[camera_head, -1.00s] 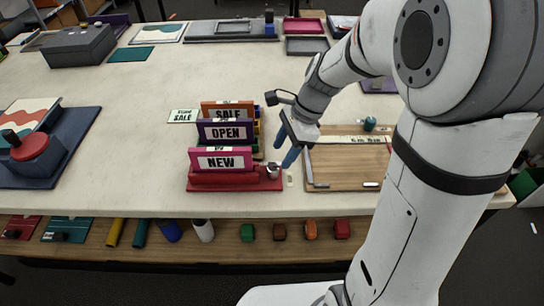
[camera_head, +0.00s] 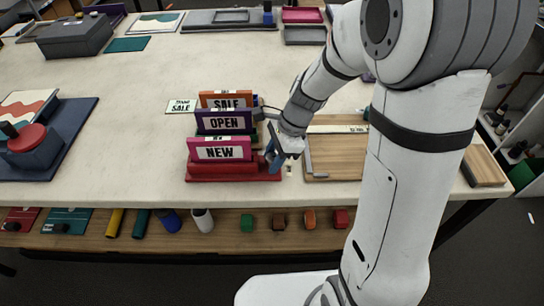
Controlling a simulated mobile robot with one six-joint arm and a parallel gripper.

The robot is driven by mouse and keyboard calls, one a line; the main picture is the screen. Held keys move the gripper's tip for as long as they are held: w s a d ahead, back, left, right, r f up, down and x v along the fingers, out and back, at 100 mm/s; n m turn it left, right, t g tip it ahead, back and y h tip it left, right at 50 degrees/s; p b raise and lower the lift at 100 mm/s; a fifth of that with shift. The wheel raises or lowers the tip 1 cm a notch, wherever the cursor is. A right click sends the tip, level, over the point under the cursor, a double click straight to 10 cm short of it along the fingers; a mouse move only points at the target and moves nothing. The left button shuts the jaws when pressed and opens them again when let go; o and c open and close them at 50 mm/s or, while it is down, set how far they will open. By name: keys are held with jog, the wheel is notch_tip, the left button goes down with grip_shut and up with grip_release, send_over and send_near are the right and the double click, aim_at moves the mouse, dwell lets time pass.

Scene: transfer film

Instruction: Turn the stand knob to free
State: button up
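The front stand has a red base (camera_head: 225,171) and carries a pink NEW sign (camera_head: 220,150). Behind it are a purple OPEN sign (camera_head: 224,122) and an orange SALE sign (camera_head: 226,101). My gripper (camera_head: 274,160) has its blue fingers pointing down at the right end of the red base, where the stand's knob is. The fingers hide the knob, and I cannot tell whether they touch it or how far apart they are.
A wooden board (camera_head: 337,157) lies just right of my gripper. A small TODAY SALE card (camera_head: 181,106) lies left of the signs. A blue base (camera_head: 60,150) with a red round part (camera_head: 28,138) sits at the left. The table between is clear.

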jog(key=c, duration=0.6)
jog(key=shift+n, duration=0.3)
jog(key=n+g, duration=0.1)
jog(key=n, duration=0.1)
jog(key=n+g+h+p, duration=0.1)
jog(key=n, duration=0.2)
jog(key=shift+w+a, duration=0.1)
jog(key=n+h, duration=0.1)
jog(key=n, duration=0.2)
jog(key=n+g+h+p, duration=0.1)
jog(key=n, duration=0.2)
jog(key=shift+n, duration=0.3)
jog(key=o, duration=1)
